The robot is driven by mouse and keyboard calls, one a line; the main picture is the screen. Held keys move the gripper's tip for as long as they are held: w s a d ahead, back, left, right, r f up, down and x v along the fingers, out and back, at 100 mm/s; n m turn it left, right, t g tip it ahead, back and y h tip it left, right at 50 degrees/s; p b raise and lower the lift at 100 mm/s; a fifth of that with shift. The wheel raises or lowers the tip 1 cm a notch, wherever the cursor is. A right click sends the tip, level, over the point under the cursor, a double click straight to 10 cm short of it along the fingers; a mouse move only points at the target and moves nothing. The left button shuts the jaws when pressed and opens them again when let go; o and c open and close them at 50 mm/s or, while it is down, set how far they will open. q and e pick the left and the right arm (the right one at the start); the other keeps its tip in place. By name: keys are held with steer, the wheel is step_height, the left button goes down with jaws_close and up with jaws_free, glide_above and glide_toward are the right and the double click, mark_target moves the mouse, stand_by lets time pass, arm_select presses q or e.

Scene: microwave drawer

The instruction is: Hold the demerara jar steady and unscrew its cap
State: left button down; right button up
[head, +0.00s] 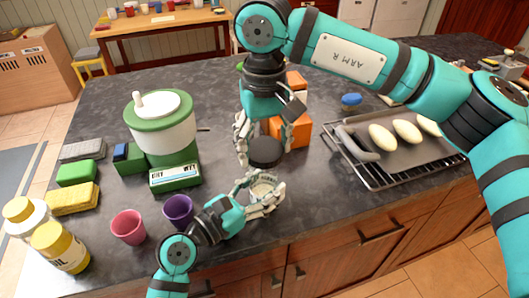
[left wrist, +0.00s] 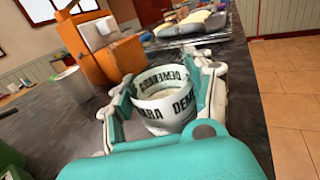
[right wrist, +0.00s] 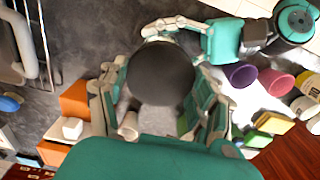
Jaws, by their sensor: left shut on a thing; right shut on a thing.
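The demerara jar (head: 262,187) stands near the front of the dark counter, white with black lettering. In the left wrist view the jar (left wrist: 163,100) is open at the top, with pale contents inside. My left gripper (head: 266,194) is shut around the jar's sides. The black round cap (head: 266,152) is off the jar and apart from it, farther back in the head view. My right gripper (head: 264,150) points down and is shut on the cap, which also fills the middle of the right wrist view (right wrist: 160,74).
An orange box (head: 296,132) stands close behind the cap. A baking tray (head: 410,160) with pale loaves is at the right. A purple cup (head: 179,211), a pink cup (head: 129,227) and a green-and-white machine (head: 165,130) are at the left.

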arm_select(q)
steer(key=shift+c, duration=2)
jaws_free()
